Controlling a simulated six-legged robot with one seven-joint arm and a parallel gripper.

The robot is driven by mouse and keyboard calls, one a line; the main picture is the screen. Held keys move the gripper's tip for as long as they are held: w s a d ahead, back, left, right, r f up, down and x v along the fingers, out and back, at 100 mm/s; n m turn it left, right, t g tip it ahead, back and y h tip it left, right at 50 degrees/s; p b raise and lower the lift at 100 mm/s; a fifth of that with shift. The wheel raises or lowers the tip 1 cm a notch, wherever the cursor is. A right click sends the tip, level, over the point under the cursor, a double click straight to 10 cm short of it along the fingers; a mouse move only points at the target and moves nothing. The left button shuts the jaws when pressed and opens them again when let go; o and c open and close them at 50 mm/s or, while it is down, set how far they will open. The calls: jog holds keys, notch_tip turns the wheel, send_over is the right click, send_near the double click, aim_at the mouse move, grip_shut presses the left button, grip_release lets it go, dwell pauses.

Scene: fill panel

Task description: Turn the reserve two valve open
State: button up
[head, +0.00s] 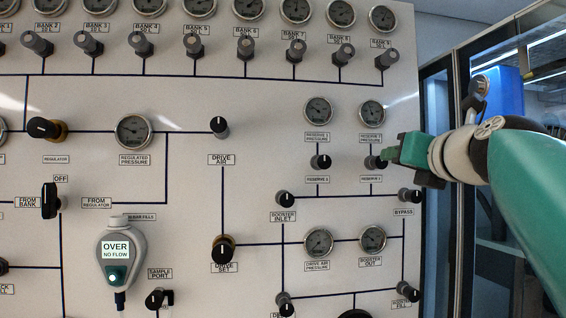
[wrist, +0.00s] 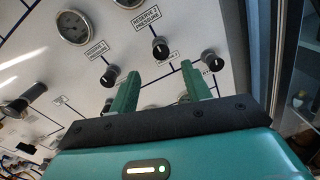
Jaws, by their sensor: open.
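The reserve two valve is a small black knob (head: 374,162) on the white panel, below the reserve 2 pressure gauge (head: 372,113) and above its label (head: 371,179). In the head view my gripper (head: 386,156) is close to it from the right and partly covers it. In the wrist view the knob (wrist: 160,47) shows whole, just beyond the gap between the fingertips of my gripper (wrist: 161,73). The fingers are apart with nothing between them. I cannot tell whether a finger touches the knob.
The reserve 1 knob (head: 320,162) is close on the left. The bypass knob (head: 405,195) is below right and shows near the right finger in the wrist view (wrist: 209,57). The booster inlet knob (head: 285,198) is lower left. Glass-doored cabinets (head: 480,220) stand beyond the panel's right edge.

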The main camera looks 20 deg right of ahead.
aim_at(379, 163)
jog(key=x, duration=0.9)
jog(key=shift+w+d, duration=0.1)
jog(key=c, duration=1)
